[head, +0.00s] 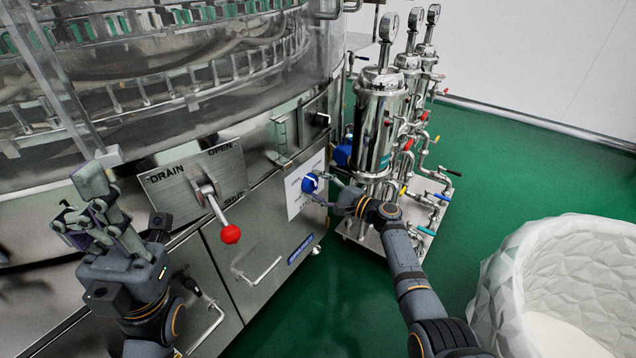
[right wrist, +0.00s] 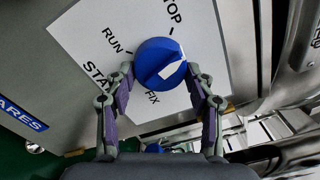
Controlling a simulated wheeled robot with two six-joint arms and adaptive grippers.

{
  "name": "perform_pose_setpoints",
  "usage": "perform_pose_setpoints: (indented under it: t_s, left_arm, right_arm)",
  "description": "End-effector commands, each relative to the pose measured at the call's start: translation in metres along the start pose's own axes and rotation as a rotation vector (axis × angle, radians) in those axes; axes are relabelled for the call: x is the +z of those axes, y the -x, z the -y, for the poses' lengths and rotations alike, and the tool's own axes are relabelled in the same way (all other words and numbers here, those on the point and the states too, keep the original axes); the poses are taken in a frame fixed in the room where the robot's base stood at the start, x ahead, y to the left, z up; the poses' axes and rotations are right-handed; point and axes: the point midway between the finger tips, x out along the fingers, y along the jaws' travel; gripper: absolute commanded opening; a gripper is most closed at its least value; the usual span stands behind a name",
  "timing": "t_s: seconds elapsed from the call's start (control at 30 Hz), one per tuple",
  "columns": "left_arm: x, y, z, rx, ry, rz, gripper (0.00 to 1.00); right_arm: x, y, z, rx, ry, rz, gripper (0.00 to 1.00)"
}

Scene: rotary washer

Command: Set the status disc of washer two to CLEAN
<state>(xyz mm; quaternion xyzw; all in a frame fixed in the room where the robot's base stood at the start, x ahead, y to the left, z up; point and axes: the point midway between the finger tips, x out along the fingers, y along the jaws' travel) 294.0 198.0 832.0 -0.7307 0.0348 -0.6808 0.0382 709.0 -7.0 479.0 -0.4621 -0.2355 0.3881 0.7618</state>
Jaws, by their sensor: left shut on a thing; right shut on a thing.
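The status disc is a white plate (right wrist: 215,40) on the washer's steel front, with a round blue knob (right wrist: 158,60) in the right wrist view. The knob's white mark faces lower right, between STOP and FIX. My right gripper (right wrist: 160,85) is shut on the knob, one finger at each side. In the head view the knob (head: 309,183) is small.
A DRAIN/OPEN/SHUT plate (head: 170,190) with a red-ball lever (head: 230,234) is left of the knob. Steel filter housings (head: 380,125) with pipes and valves stand close on the right. A white faceted tub (head: 560,265) is at the lower right. Green floor (head: 480,185) is clear between.

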Motion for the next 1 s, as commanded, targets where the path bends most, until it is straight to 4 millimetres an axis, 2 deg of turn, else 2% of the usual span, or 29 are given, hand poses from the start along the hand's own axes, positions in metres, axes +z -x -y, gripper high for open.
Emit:
perform_pose_setpoints:
  t_s: [0.7, 1.0]
  left_arm:
    - [-0.003, -0.031, 0.004, 0.002, 0.021, 0.002, 0.0]
    - [-0.004, -0.039, 0.004, 0.005, 0.03, 0.004, 0.0]
  right_arm:
    - [0.002, 0.0, -0.003, 0.001, -0.677, -0.002, 0.23]
    - [0.003, 0.0, -0.004, 0.001, -0.911, -0.002, 0.23]
